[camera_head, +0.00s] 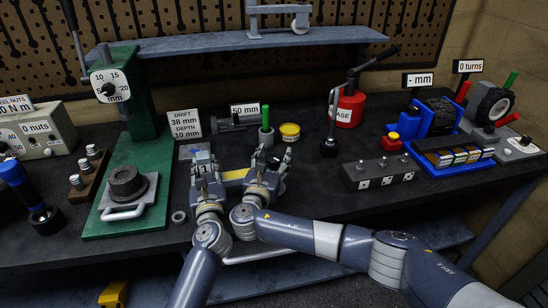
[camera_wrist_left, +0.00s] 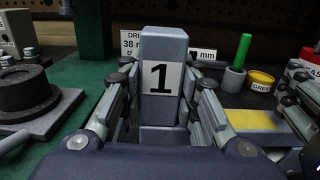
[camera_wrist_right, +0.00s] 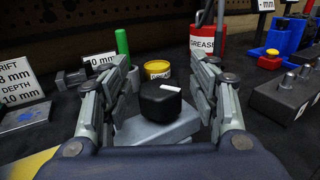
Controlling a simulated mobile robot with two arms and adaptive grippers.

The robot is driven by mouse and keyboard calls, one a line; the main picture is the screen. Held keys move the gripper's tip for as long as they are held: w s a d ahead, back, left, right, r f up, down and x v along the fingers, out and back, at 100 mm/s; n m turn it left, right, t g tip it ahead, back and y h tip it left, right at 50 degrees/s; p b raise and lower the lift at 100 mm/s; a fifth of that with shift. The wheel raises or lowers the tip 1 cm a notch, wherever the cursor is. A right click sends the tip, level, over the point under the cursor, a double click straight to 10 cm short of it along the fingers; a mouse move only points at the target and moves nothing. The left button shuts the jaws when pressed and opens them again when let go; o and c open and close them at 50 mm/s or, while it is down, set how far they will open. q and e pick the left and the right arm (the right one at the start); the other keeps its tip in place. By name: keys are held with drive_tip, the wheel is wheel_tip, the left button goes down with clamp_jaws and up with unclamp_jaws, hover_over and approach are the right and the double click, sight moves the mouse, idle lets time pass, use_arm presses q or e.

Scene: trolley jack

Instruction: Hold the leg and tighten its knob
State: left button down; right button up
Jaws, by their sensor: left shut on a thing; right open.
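The leg is a grey upright block marked "1" in the left wrist view (camera_wrist_left: 161,80); it also shows in the head view (camera_head: 203,167). My left gripper (camera_head: 204,172) is shut on the block, a finger on each side. The knob is black with a white mark, on a grey base, in the right wrist view (camera_wrist_right: 161,103). My right gripper (camera_wrist_right: 160,95) is open, its fingers on either side of the knob with visible gaps. In the head view my right gripper (camera_head: 270,168) mostly hides the knob.
A yellow strip (camera_head: 237,174) lies between the grippers. Behind stand a green-handled tool (camera_head: 265,120), a yellow tin (camera_head: 289,130) and a red grease can (camera_head: 350,108). A green press (camera_head: 130,150) stands left. A dark block with pegs (camera_head: 380,172) is right.

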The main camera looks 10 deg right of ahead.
wheel_tip(320, 180, up, 10)
idle(0.4)
wheel_tip(320, 180, up, 6)
drive_tip(key=w+a+n+t+y, duration=0.2)
drive_tip(key=a+n+t+y, duration=0.15)
drive_tip(key=n+y, duration=0.3)
drive_tip(key=n+g+y, duration=0.6)
drive_tip(key=g+y, duration=0.3)
approach(274, 158)
drive_tip(key=x, duration=1)
drive_tip(key=shift+a, duration=0.1)
drive_tip(key=c, duration=1.1)
